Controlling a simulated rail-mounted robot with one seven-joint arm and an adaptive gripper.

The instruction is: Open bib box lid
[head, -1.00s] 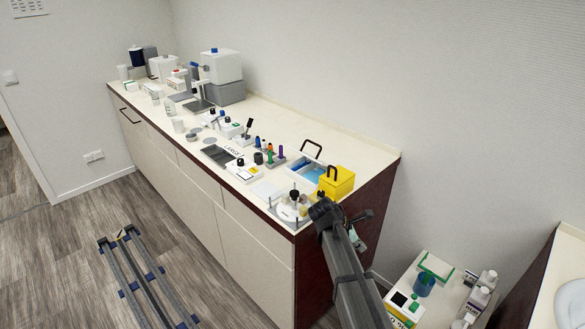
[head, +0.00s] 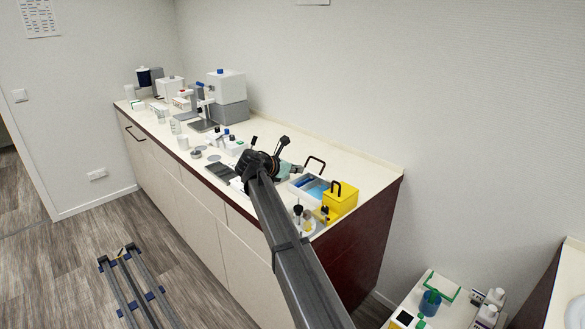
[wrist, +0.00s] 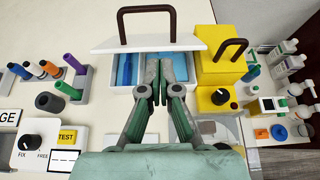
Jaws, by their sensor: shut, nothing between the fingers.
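The bib box (head: 297,188) is a white box with blue contents on the counter; it also shows in the wrist view (wrist: 112,73). Its white lid (wrist: 190,40) with a dark arched handle (wrist: 147,10) lies toward the far side in the wrist view, and the blue inside shows in front of it. My gripper (wrist: 155,98) is shut and empty, its fingertips over the near part of the box and below the handle in the picture. Whether the fingers touch the box I cannot tell. In the head view my arm hides most of the gripper (head: 287,168).
A yellow box (wrist: 218,75) with a dark handle and black knob stands just right of the bib box. A grey rack (wrist: 72,85) with coloured pens stands left. A white unit with a black knob (wrist: 33,140) is at the lower left.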

